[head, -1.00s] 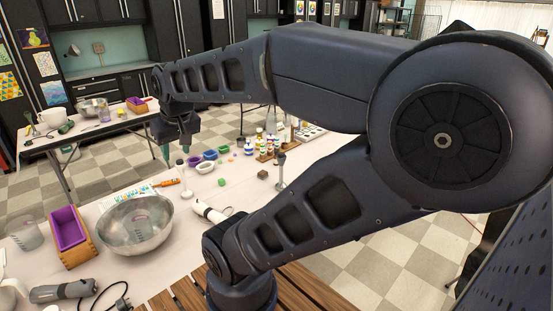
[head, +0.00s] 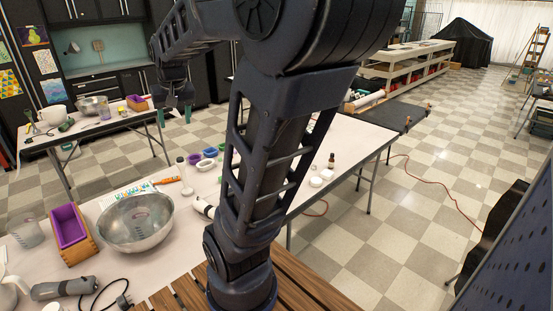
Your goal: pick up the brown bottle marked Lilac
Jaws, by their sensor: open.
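A small dark brown bottle (head: 331,161) stands upright near the right part of the long white table (head: 352,138). Its label is too small to read, so I cannot tell whether it is marked Lilac. My gripper (head: 174,115) is at upper left, pointing down, with its two greenish fingertips apart and nothing between them. It is high and well to the left of the brown bottle. My arm hides the middle of the table, where a group of small bottles showed earlier.
A steel bowl (head: 136,235), a purple-lined wooden mold (head: 82,252) and a grey hand blender (head: 62,289) are on the near left of the table. Small colored bowls (head: 195,159) sit mid-table. White round pieces (head: 316,182) lie by the brown bottle. A second table (head: 100,126) stands behind.

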